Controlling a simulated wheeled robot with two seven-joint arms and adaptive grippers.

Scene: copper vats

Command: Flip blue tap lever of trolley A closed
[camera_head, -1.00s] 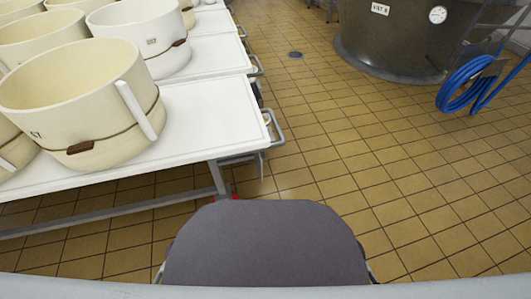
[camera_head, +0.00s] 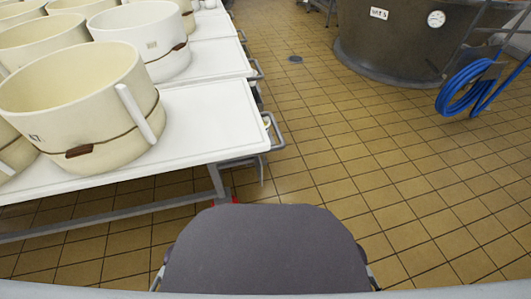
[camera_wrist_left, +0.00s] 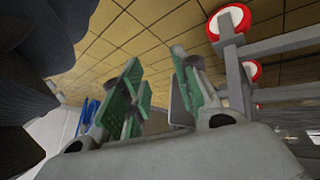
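No blue tap lever can be made out for certain in either view. No letter marking a trolley as A is readable. A white-topped trolley (camera_head: 205,110) stands at the left in the head view, close to my front. My left gripper (camera_wrist_left: 160,72) shows only in the left wrist view, with green-padded fingers spread apart and nothing seen between them. It is low, near a grey frame (camera_wrist_left: 236,75) with red-rimmed wheels (camera_wrist_left: 229,20). A small blue thing (camera_wrist_left: 88,112) shows past the fingers at the left; I cannot tell what it is. My right gripper is not in view.
Cream round moulds (camera_head: 80,105) crowd the trolley top. A grey handle (camera_head: 274,132) sticks out at its right end. A large dark vat (camera_head: 400,45) stands at the back right, with a coiled blue hose (camera_head: 460,88) beside it.

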